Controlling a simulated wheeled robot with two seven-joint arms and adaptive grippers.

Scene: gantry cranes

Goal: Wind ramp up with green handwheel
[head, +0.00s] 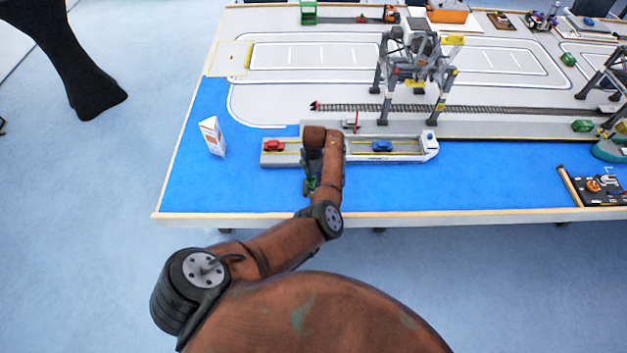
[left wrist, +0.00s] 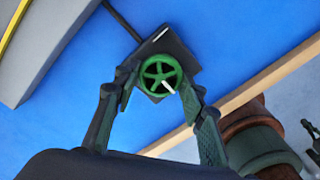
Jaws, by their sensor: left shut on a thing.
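The green handwheel (left wrist: 161,73) is spoked, with a white mark near its rim, and sits on a dark square base (left wrist: 180,50) on the blue surface. My left gripper (left wrist: 159,88) is shut on the handwheel, with a finger at either side of it. In the head view the handwheel (head: 310,186) is small and partly hidden by my left gripper. Behind it a grey and white ferry (head: 412,147) carries a red car (head: 274,146) and a blue car (head: 382,146). My arm covers part of the ferry, and I cannot make out the ramp's angle.
A white carton (head: 212,136) stands left on the blue water area. A grey gantry crane (head: 415,65) straddles the track (head: 400,107) behind the ferry. A dark panel (head: 600,188) lies at the right. The table's wooden front edge (head: 450,215) runs close to my left gripper.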

